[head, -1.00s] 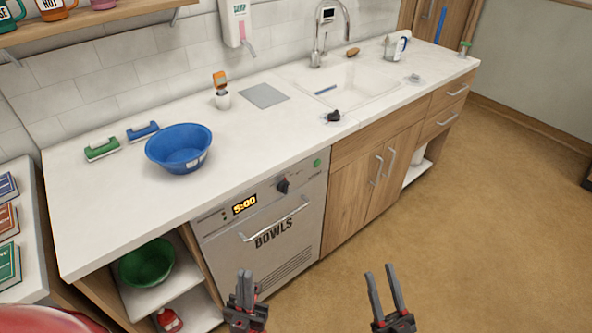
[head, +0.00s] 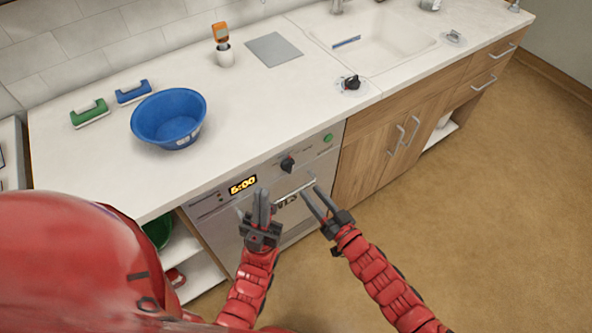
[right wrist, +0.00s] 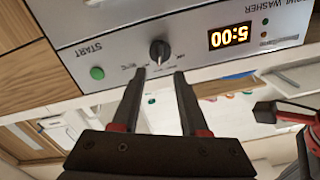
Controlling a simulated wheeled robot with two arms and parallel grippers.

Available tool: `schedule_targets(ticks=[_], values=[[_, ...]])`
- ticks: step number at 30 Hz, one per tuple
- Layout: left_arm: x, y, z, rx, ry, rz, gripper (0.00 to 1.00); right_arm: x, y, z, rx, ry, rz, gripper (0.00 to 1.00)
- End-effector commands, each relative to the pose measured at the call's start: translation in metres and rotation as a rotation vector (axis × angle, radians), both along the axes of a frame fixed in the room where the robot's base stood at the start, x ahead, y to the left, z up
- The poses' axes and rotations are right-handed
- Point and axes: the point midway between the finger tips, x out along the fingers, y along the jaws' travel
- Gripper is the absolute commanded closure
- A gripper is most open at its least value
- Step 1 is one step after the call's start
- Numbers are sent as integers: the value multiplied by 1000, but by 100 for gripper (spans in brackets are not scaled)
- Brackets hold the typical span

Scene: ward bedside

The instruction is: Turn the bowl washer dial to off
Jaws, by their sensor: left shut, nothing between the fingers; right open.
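The bowl washer (head: 215,212) is a grey front-panel machine under the counter, with a lit 5:00 display (head: 243,185). Its black dial (head: 287,164) sits on the panel between the display and the green start button (head: 328,138). In the right wrist view the dial (right wrist: 159,50) appears upside down, just beyond the fingertips. My right gripper (head: 318,197) is open and empty, in front of the panel; its fingers (right wrist: 160,78) point toward the dial without visibly touching it. My left gripper (head: 262,198) is shut and empty, in front of the display side. The handle is partly hidden by my grippers.
A blue bowl (head: 169,118), green brush (head: 90,113) and blue brush (head: 133,92) are on the counter (head: 240,115). A second black knob (head: 351,82) is near the sink (head: 375,40). Wooden cupboards (head: 385,145) stand right; the floor there is clear.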

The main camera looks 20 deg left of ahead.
Motion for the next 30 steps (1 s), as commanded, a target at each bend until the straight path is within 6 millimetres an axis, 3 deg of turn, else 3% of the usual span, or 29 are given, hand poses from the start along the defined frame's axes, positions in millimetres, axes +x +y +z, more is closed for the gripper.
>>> schedule_targets(ticks=[4,12,26,27,30], values=[[0,0,7,0,0,0,100,22,31,3,3,1,2,56],[0,0,12,0,0,0,100,48,62,2,2,-3,1,56],[0,0,13,0,0,0,100,55,70,0,1,-1,0,56],[0,0,13,0,0,0,100,55,70,0,1,-1,0,58],[0,0,13,0,0,0,100,55,70,0,1,-1,0,76]])
